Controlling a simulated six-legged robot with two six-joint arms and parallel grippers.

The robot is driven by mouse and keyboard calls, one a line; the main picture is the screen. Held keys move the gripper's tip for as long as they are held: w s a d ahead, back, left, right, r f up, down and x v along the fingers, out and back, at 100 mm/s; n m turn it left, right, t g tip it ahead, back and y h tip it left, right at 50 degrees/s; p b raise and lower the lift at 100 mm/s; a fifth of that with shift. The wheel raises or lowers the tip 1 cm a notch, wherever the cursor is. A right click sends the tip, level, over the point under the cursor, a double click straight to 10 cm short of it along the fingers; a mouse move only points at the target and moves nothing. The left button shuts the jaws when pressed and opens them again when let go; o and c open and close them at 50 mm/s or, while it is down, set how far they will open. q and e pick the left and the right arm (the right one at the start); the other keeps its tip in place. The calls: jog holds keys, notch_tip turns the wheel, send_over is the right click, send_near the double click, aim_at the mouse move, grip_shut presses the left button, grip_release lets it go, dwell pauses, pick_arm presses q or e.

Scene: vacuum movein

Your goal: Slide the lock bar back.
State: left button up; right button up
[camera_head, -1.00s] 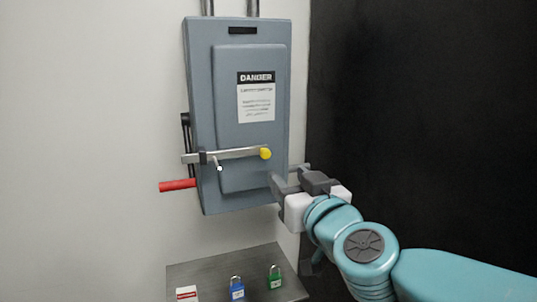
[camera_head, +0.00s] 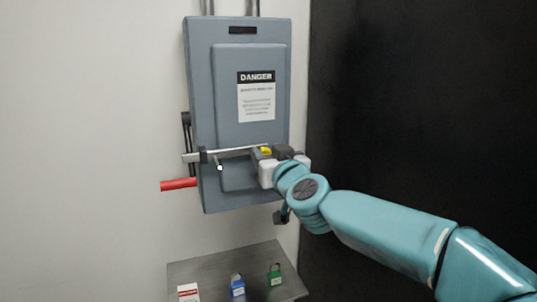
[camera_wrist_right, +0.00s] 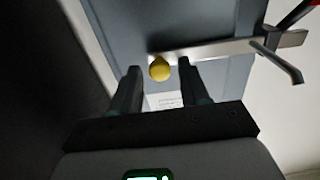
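The lock bar (camera_head: 230,151) is a thin silver bar lying across the lower front of the grey electrical box (camera_head: 225,95). It runs almost level, with a yellow knob (camera_head: 265,150) at its right end. My right gripper (camera_head: 262,153) is at that knob. In the right wrist view the lock bar (camera_wrist_right: 215,48) crosses the top, and the yellow knob (camera_wrist_right: 159,69) sits between the tips of my open right gripper (camera_wrist_right: 158,72). A gap shows on each side of the knob. My left gripper is not in view.
A red lever handle (camera_head: 178,184) sticks out at the box's lower left. A small pin hangs below the bar (camera_head: 219,166). A grey shelf (camera_head: 215,268) below holds a blue padlock (camera_head: 237,285), a green padlock (camera_head: 275,275) and a red-and-white tag (camera_head: 188,292). A black wall stands at right.

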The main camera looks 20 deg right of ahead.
grip_shut()
jog(key=d, duration=0.3)
jog(key=shift+w+d+b, duration=0.1)
jog(key=shift+b, duration=0.3)
jog(key=shift+c, duration=0.8)
grip_release()
jog(key=o, duration=0.4)
jog(key=shift+d, duration=0.2)
jog(key=s, duration=1.6)
jog(key=shift+d, duration=0.3)
jog(key=shift+f, duration=0.15)
